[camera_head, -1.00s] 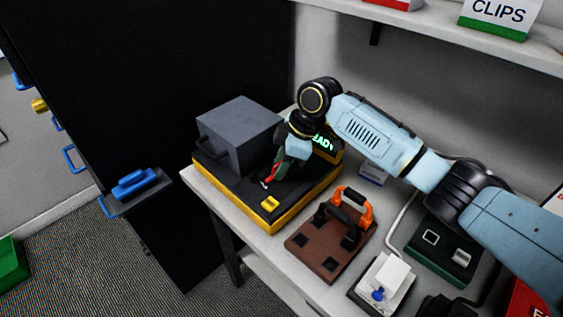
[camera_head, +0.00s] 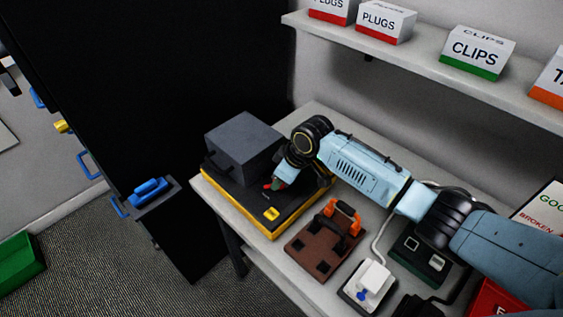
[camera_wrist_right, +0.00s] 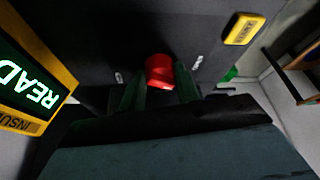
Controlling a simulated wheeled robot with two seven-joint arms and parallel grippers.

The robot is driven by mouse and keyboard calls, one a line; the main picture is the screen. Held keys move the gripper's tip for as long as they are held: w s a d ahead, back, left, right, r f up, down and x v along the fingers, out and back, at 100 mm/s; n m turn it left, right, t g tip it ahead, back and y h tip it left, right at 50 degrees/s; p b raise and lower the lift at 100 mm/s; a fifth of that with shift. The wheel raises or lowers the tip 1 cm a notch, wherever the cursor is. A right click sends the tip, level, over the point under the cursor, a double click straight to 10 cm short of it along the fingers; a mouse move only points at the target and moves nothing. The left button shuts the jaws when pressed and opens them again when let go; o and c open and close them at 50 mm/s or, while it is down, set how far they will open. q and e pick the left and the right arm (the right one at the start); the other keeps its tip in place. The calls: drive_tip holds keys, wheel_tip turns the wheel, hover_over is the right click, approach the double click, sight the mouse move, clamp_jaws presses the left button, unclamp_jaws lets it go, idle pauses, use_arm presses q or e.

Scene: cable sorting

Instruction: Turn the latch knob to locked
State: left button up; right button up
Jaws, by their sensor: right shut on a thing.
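The latch knob is a red knob (camera_wrist_right: 160,70) on the dark top of a black-and-yellow device (camera_head: 262,231). In the right wrist view it sits between the two green fingertips of my right gripper (camera_wrist_right: 159,92), which is shut on it. Two small pale marks lie on the panel, one on each side of the knob; their wording is too small to read. In the head view my right gripper (camera_head: 275,184) reaches down to the device top, and only a bit of red shows there. My left gripper is not in view.
A grey box with a handle (camera_head: 243,148) stands on the device's back left. A yellow block (camera_head: 271,213) is near its front corner. A lit green display (camera_wrist_right: 30,85) is beside the knob. A brown board (camera_head: 312,257) with orange and black handles stands to the right.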

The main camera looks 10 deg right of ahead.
drive_tip(key=m+p, duration=0.2)
drive_tip(key=m+h+p, duration=0.1)
drive_tip(key=m+p, duration=0.1)
drive_tip(key=p, duration=0.1)
drive_tip(key=m+t+h+p, duration=0.1)
drive_tip(key=m+p, duration=0.1)
drive_tip(key=p, duration=0.1)
drive_tip(key=shift+s+a+r, duration=0.15)
drive_tip(key=shift+a+r, duration=0.05)
drive_tip(key=shift+r, duration=0.05)
drive_tip(key=m+h+p, duration=0.1)
drive_tip(key=m, duration=0.2)
drive_tip(key=shift+a+f, duration=0.1)
drive_tip(key=shift+f, duration=0.05)
drive_tip(key=shift+m+h+p, duration=0.7)
drive_tip(key=shift+m, duration=0.9)
drive_tip(key=o, duration=1)
drive_tip(key=shift+c, duration=0.2)
drive_tip(key=v, duration=1.3)
drive_tip(key=shift+s, duration=0.25)
